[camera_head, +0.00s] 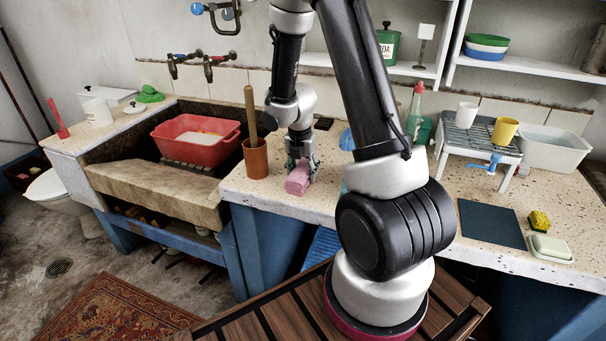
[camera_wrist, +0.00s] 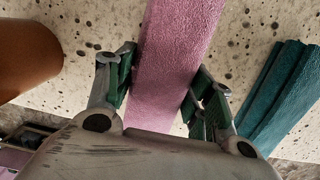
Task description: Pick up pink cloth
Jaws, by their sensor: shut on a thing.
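The pink cloth (camera_head: 298,178) is a folded or rolled bundle at the counter's front part, just right of the brown pot. My gripper (camera_head: 302,160) is over it from above, with its fingers at the cloth. In the wrist view the pink cloth (camera_wrist: 172,60) runs between the two green-padded fingers of my gripper (camera_wrist: 160,92), which are shut on it. Whether the cloth touches the counter or is slightly lifted, I cannot tell.
A brown pot (camera_head: 256,158) with a wooden stick stands close left of my gripper. A teal cloth (camera_wrist: 282,95) lies to the right in the wrist view. The stone trough (camera_head: 150,185) with a red basin (camera_head: 195,142) is at left. A dish rack (camera_head: 480,140) with cups stands at right.

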